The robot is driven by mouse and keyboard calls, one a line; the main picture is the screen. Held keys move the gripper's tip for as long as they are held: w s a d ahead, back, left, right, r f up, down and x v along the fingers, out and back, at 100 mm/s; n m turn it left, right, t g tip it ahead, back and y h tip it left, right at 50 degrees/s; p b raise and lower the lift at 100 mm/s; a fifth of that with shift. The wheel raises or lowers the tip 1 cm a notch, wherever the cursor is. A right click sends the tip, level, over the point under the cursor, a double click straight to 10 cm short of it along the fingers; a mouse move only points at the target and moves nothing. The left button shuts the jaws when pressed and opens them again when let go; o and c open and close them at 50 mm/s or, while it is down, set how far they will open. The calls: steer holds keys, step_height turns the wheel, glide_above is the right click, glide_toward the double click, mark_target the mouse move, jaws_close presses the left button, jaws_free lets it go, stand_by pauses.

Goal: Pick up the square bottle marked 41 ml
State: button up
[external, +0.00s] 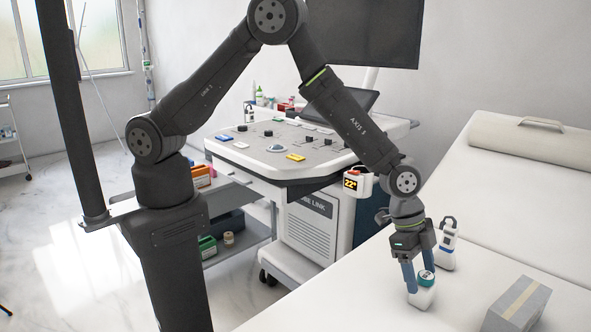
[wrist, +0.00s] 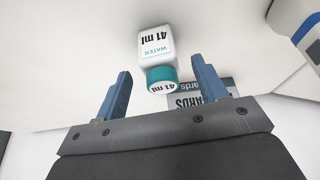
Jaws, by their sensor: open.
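The square bottle (external: 421,298) is white with a teal cap and stands on the white couch in the external view. In the wrist view the bottle (wrist: 155,45) shows a label reading WATER and 41 ml, and its cap is also marked 41 ml. My gripper (external: 420,268) points down over the bottle, its blue fingers on either side of the cap. In the wrist view the open fingers of my gripper (wrist: 160,68) have gaps to the bottle on both sides. I cannot tell exactly how far down the fingertips reach.
A white and blue bottle with a dark top (external: 447,247) stands close behind my gripper. A grey box (external: 517,304) lies to the right on the couch (external: 375,290); lettering shows behind a finger in the wrist view. A console cart (external: 310,230) stands to the left.

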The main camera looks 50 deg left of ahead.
mark_target(423, 291)
steer(key=x, duration=0.5)
steer(key=shift+a, duration=0.2)
steer(key=c, duration=1.1)
